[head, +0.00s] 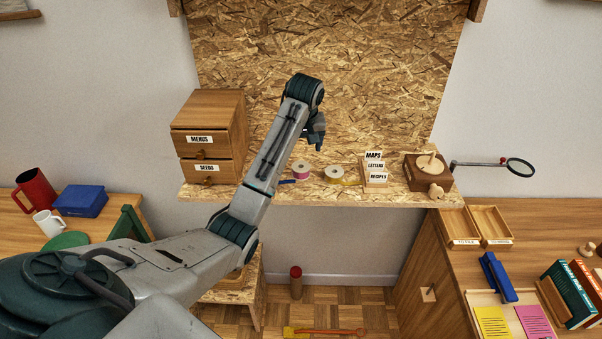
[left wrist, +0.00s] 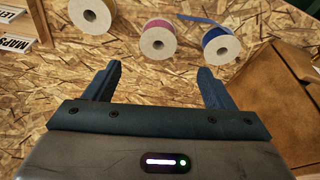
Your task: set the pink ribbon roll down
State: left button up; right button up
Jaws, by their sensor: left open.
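The pink ribbon roll (head: 301,171) rests on the chipboard shelf (head: 236,193), its pale round face showing. In the left wrist view the pink roll (left wrist: 158,40) lies beyond my open fingertips, between the yellow and blue rolls. My left gripper (head: 317,142) is above the shelf, apart from the roll. In the left wrist view its two fingers (left wrist: 160,78) are spread with nothing between them. My right gripper is not in view.
The yellow ribbon roll (head: 334,173) and the blue ribbon roll (left wrist: 219,44) sit beside the pink one. A wooden drawer box (head: 209,135) stands left, a labelled card holder (head: 375,172) right. The chipboard back wall (head: 380,70) rises behind the shelf.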

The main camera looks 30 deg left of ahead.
aim_at(301, 165)
pick_arm(q)
jog(key=shift+b+x, duration=0.55)
jog(key=shift+x, duration=0.3)
jog(key=shift+w+a+f+p, duration=0.1)
jog(key=shift+f+p, duration=0.2)
jog(key=shift+f, duration=0.05)
jog(key=shift+w+a+f, duration=0.1)
jog(key=shift+w+f, duration=0.05)
jog(key=shift+f, duration=0.7)
jog(key=shift+f+p, duration=0.25)
jog(key=shift+p, duration=0.3)
jog(key=p+x, duration=0.2)
jog(key=x, duration=0.2)
jog(key=shift+p, duration=0.35)
jog(key=shift+f, duration=0.35)
jog(key=c, duration=1.1)
jog(key=shift+c, duration=0.2)
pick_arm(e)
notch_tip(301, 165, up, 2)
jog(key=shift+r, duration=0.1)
